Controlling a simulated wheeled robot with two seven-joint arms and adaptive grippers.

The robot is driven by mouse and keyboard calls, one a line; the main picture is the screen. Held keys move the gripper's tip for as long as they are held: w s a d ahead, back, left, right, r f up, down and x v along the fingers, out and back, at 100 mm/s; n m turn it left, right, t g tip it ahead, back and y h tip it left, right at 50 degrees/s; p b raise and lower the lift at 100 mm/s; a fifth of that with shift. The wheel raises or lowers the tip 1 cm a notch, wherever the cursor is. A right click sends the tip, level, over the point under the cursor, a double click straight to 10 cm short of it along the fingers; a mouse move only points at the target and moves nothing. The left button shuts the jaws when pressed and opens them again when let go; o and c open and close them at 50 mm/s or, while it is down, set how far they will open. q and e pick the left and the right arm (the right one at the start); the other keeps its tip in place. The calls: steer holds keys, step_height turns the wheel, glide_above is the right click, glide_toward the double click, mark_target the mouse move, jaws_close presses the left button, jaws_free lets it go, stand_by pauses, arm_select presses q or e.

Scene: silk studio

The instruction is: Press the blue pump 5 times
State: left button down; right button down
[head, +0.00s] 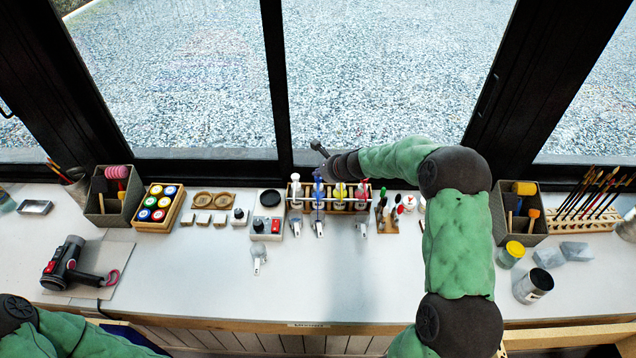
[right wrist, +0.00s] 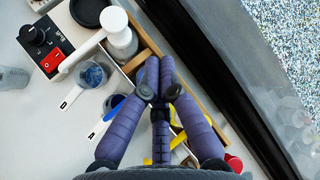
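The blue pump (head: 318,190) stands in a wooden rack (head: 349,205) at the back of the table, in a row with white, yellow and red pumps. My right gripper (head: 321,158) is over the rack, at the blue pump's top. In the right wrist view, the purple fingers of my right gripper (right wrist: 156,75) come together with nothing seen between them. They hide most of the blue pump there, so I cannot tell whether they touch it. My left gripper is out of view; only part of my left arm shows at the bottom left.
The white pump (right wrist: 118,38) stands close beside the fingers. A switch box (head: 266,228) is left of the rack. Small scoops lie in front. The window frame (head: 275,90) is close behind. The table front is mostly clear around a small clear cup (head: 259,254).

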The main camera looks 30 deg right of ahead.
mark_target(319, 178)
steer(key=shift+f+b, duration=0.35)
steer(key=shift+f, duration=0.1)
stand_by(0.3)
steer(key=shift+r+p, duration=1.15)
steer(key=shift+r, duration=0.15)
steer(key=shift+r, duration=0.1)
step_height(319, 178, up, 6)
steer(key=p, duration=0.5)
stand_by(1.6)
